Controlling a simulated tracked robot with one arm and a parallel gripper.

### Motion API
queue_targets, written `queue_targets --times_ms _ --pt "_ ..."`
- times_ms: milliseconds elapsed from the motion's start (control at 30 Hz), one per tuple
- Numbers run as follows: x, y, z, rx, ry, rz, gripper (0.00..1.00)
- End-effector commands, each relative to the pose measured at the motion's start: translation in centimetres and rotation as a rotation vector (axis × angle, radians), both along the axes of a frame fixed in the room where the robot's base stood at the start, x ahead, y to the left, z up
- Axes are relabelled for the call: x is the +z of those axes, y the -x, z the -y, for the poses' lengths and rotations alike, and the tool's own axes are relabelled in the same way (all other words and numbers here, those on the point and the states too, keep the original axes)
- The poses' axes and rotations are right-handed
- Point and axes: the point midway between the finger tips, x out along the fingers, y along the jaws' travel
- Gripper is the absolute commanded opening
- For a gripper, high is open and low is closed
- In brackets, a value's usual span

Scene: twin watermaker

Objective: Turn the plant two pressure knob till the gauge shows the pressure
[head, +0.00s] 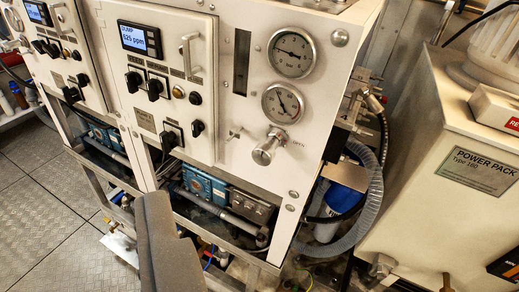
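A white panel (225,120) in the middle carries two round gauges on its right side. The upper gauge (292,52) and the lower gauge (283,103) each have a white face and a dark needle; the scale figures are too small to read. A silver pressure knob (268,150) sticks out below them, left of an "OPEN" label. A small plate (145,120) on this panel is too blurred to confirm the plant number. My gripper (154,205) shows as a dark grey shape rising from the bottom edge, left of and below the knob, apart from it. Its fingers cannot be told apart.
The panel also has a lit display (140,38), a handle (190,54), black switches and a small toggle (234,133). A similar panel (50,45) stands left. A grey hose (365,200) and a power pack cabinet (430,190) are right. Checkered floor (40,200) is clear at left.

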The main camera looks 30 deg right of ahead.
Motion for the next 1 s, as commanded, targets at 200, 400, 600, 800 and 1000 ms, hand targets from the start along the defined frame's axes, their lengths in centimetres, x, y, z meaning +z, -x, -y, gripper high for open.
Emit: queue_targets --times_ms 200,400,600,800,1000 --pt "0.2 -4.3 -2.9 0.058 -0.055 0.033 0.53" --pt "-0.4 -12.3 -6.5 0.080 -0.194 0.123 0.53" --pt "-4.3 -18.6 -5.7 -0.081 -0.286 0.193 0.53" --pt "-11.0 -20.8 -1.4 -0.373 -0.238 0.207 0.53" --pt "-16.8 -17.7 4.1 -0.678 -0.040 0.188 0.53"
